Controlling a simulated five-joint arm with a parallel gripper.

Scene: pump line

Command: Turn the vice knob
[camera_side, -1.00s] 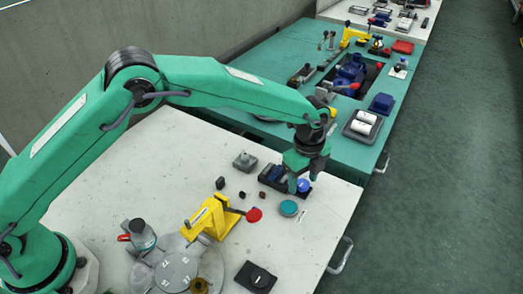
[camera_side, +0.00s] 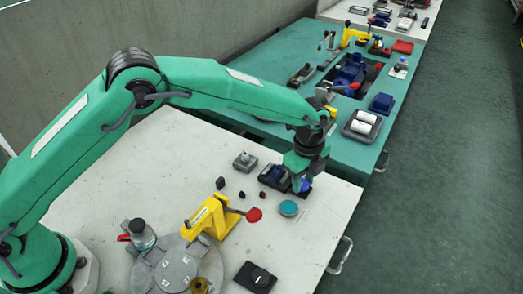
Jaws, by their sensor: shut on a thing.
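The vice (camera_side: 272,174) is a dark block with a blue part, low on the white table near its right edge. Its blue knob (camera_side: 307,183) shows at the vice's right end, partly hidden by the fingers. My gripper (camera_side: 299,184) points down at that end, with its green fingers shut on the knob. The far side of the knob and the exact finger contact are hidden.
A teal disc (camera_side: 288,208) lies just in front of my gripper. A yellow clamp (camera_side: 211,215) with a red knob (camera_side: 254,215) stands to the left. A grey block (camera_side: 245,160) sits behind. Small dark pieces lie between.

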